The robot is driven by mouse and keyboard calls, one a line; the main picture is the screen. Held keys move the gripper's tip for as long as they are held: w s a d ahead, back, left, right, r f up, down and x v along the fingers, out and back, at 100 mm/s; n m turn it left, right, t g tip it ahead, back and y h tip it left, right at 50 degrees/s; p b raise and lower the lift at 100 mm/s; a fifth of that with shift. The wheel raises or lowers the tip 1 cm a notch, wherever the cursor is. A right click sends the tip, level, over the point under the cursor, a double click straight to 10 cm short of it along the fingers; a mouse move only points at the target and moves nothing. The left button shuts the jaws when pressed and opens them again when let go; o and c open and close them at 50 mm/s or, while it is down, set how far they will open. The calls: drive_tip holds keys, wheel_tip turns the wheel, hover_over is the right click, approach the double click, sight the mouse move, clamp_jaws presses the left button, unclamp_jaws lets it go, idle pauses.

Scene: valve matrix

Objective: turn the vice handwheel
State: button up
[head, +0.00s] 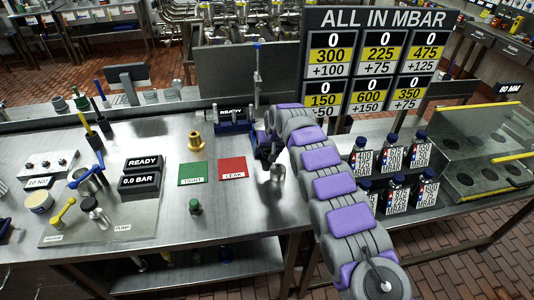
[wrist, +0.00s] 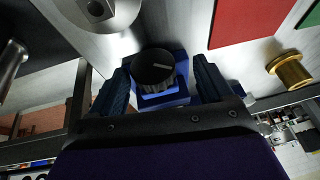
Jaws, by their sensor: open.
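The vice is a blue block at the back of the steel bench (head: 130,240); its blue body (head: 234,124) shows left of my gripper (head: 268,150) in the head view. My gripper (wrist: 162,66) is open, with one finger on each side of the handwheel. I cannot tell whether the fingers touch it. In the head view my arm and gripper hide the handwheel.
A green card (head: 193,174), a red card (head: 233,168) and a brass fitting (head: 196,141) lie left of my gripper. A metal cylinder (head: 277,173) stands just below it. Several labelled bottles (head: 361,156) stand right of my arm. The pressure board (head: 366,60) rises behind.

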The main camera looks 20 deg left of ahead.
drive_tip(key=shift+w+f, duration=0.15)
drive_tip(key=shift+f, duration=0.15)
drive_tip(key=shift+w+d+f, duration=0.1)
drive_tip(key=shift+d+f, duration=0.2)
drive_tip(key=shift+d, duration=0.2)
drive_tip(key=shift+a+f, duration=0.1)
drive_tip(key=shift+a, duration=0.45)
drive_tip(key=shift+c, duration=1.3)
drive_tip(key=shift+w+d, duration=0.1)
drive_tip(key=shift+d, duration=0.15)
drive_tip(key=c, duration=0.5)
drive_tip(key=shift+c, duration=1.4)
drive_tip(key=shift+d+m+g+y+p, duration=0.3)
drive_tip(key=shift+g+y+p, duration=0.3)
drive_tip(key=shift+y+p, duration=0.45)
drive_tip(key=shift+f+g+y+p, duration=0.15)
drive_tip(key=shift+g+y+p, duration=0.35)
drive_tip(key=shift+y+p, duration=0.3)
